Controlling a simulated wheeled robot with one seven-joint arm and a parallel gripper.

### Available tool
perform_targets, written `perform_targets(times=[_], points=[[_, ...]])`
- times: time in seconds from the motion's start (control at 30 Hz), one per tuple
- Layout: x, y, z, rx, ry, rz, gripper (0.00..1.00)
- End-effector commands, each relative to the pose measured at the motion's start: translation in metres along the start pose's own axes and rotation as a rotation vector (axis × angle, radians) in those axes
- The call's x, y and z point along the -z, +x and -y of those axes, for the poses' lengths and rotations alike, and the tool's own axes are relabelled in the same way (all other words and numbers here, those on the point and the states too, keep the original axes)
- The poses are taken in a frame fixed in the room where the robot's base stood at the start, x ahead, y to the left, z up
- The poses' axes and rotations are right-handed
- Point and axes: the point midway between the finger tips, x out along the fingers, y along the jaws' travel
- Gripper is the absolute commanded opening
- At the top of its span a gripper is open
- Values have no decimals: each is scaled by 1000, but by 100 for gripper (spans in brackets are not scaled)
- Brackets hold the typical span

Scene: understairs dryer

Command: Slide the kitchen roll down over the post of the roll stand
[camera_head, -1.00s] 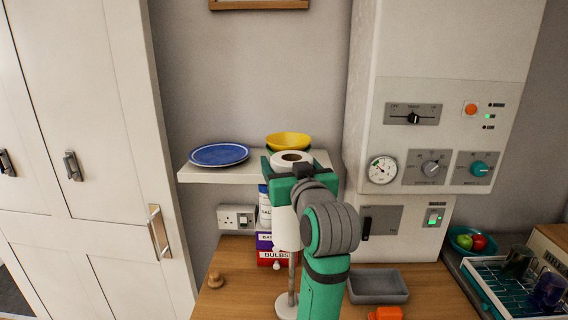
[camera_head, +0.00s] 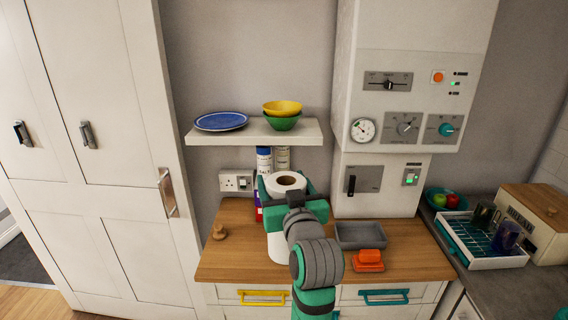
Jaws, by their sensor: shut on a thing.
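The white kitchen roll (camera_head: 278,246) stands upright over the wooden worktop, its open core showing at the top. My gripper (camera_head: 287,188) is shut on the roll near its upper end, with green fingers on either side. My arm covers the right part of the roll. The post and base of the roll stand are hidden behind the roll and arm. I cannot tell whether the roll's lower end rests on the stand's base.
A shelf (camera_head: 215,138) with a blue plate (camera_head: 221,121) and stacked bowls (camera_head: 282,112) is behind and above. A grey tray (camera_head: 361,236) and orange block (camera_head: 369,257) are at right. A wooden knob (camera_head: 219,232) is at left; containers (camera_head: 264,162) stand behind the roll.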

Motion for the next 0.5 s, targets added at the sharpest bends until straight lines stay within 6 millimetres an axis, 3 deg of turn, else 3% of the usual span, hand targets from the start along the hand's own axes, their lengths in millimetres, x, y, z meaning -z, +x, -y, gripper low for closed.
perform_targets(times=[0.5], points=[[-162, -43, 8, -55, 4, 6, 32]])
